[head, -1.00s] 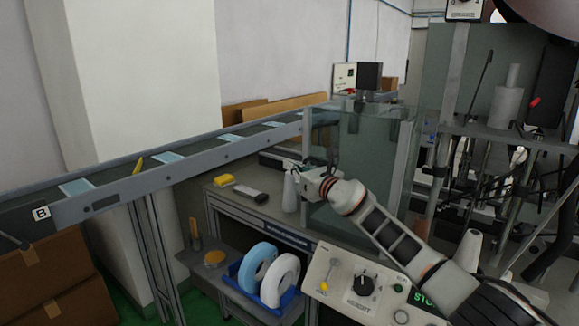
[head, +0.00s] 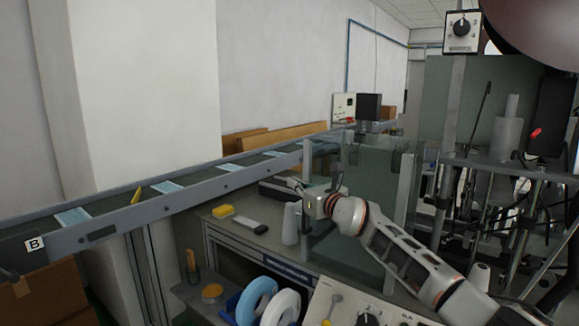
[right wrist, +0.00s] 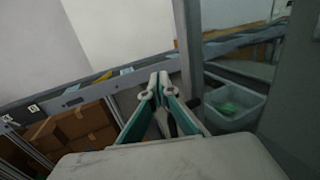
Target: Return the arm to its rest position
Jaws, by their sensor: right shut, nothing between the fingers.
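My right arm (head: 395,255) reaches in from the lower right in the head view. Its gripper (head: 302,196) is above the grey workbench, beside the glass panels, and looks small and partly blurred. In the right wrist view the two fingers (right wrist: 160,80) meet at their tips, shut with nothing between them. A white bottle (head: 291,222) stands on the bench just below the gripper and appears apart from it. My left gripper is not in view.
A conveyor (head: 110,222) with light-blue masks (head: 167,187) runs along the left. Glass panels (head: 365,190) stand close to my right arm. A control panel (head: 345,308) and tape rolls (head: 282,308) are below. A grey bin (right wrist: 235,105) shows in the right wrist view.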

